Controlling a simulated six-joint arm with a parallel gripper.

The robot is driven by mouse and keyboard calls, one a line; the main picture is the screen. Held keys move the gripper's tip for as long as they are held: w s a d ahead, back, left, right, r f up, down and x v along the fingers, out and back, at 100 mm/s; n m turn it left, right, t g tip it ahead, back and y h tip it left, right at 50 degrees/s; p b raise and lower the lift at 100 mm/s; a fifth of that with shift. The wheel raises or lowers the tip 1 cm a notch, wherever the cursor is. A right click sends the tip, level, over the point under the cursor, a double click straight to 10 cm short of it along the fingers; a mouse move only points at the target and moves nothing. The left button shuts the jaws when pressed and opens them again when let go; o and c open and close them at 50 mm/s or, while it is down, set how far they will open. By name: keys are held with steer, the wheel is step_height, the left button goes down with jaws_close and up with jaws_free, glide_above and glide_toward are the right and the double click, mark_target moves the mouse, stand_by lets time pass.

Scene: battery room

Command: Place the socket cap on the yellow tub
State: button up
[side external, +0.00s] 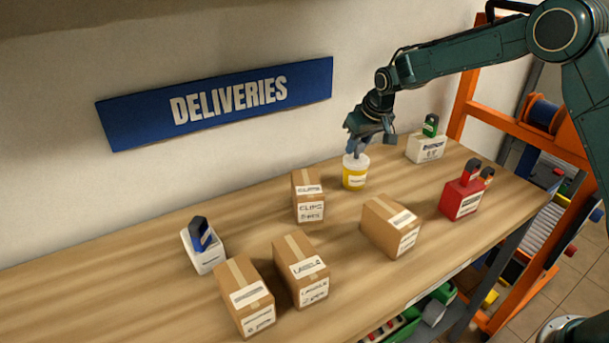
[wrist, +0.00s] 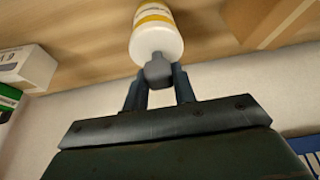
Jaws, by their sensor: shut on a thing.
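The yellow tub (side external: 355,178) stands upright on the wooden bench, with a white top and a pale label. It also shows at the top of the wrist view (wrist: 155,38). My gripper (side external: 357,150) is directly above the tub, pointing down. In the wrist view its two fingers are shut on a small grey piece, which I take to be the socket cap (wrist: 158,72). The cap is at the tub's white top; I cannot tell whether it touches it. In the side view the cap is hard to separate from my fingers.
A white box with a green-topped item (side external: 428,147) stands right of the tub. A white box with a blue item (side external: 203,250) is farther left. The wall is behind.

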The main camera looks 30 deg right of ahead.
steer(key=shift+f, duration=0.15)
steer(key=o, duration=0.9)
steer(key=shift+o, duration=0.2)
steer(key=v, duration=1.2)
steer(key=shift+s+r, duration=0.1)
steer(key=shift+r, duration=0.15)
